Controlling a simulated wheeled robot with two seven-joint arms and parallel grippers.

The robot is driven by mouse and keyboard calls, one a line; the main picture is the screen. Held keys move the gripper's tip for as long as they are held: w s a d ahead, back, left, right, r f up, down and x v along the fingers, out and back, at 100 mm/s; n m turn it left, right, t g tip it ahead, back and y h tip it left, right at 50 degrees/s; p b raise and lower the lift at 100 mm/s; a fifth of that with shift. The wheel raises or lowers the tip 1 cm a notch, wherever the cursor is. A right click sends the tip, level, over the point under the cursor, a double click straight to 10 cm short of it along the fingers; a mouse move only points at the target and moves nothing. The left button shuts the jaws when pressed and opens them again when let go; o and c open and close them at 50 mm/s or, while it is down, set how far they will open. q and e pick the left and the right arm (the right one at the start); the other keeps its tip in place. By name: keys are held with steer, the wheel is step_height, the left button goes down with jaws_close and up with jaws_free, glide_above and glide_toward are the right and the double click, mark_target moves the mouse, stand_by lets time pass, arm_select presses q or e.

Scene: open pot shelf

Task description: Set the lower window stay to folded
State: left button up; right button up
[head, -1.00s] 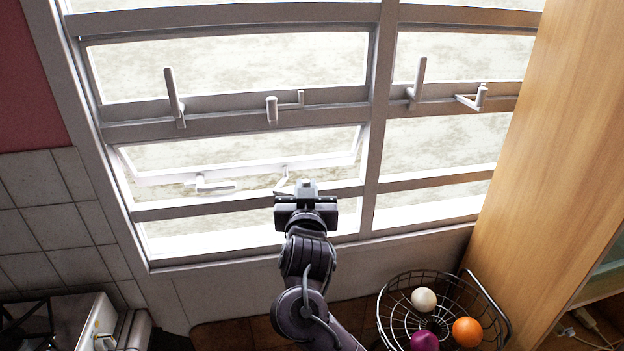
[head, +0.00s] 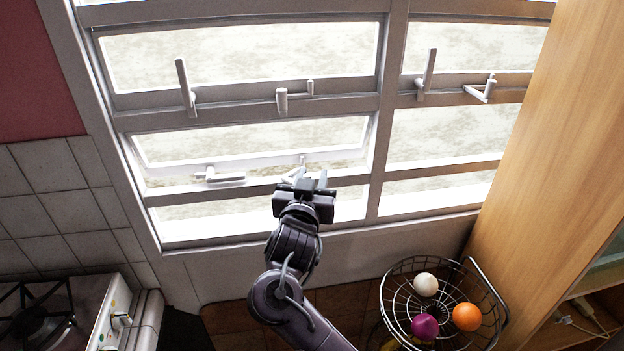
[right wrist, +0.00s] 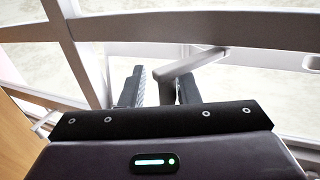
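The lower window stay (head: 299,165) is a pale metal arm at the lower hinged pane (head: 255,140), which stands tilted open. In the head view its lower part is mostly hidden behind my right gripper. My right gripper (head: 310,181) is at the lower window rail with its fingers apart. In the right wrist view the stay (right wrist: 190,66) slants down to the left, and its end is between the two fingers (right wrist: 160,90), closer to the right one. I cannot tell whether they touch. My left gripper is not in view.
A latch handle (head: 222,177) is left of the stay on the lower pane. More handles stand on the upper rail. A wire basket (head: 400,275) with fruit is below right, beside a wooden cabinet (head: 545,140). A stove (head: 60,320) is at lower left.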

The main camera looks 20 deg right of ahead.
steer(key=shift+o, duration=0.3)
steer(key=shift+s+a+p, duration=0.35)
steer(key=shift+s+p, duration=0.1)
steer(key=shift+s, duration=0.05)
steer(key=p+v, duration=0.2)
steer(key=v, duration=0.4)
steer(key=shift+s+p, duration=0.25)
steer(key=shift+p, duration=0.05)
steer(key=shift+s+a+f, duration=0.1)
steer(key=shift+s, duration=0.1)
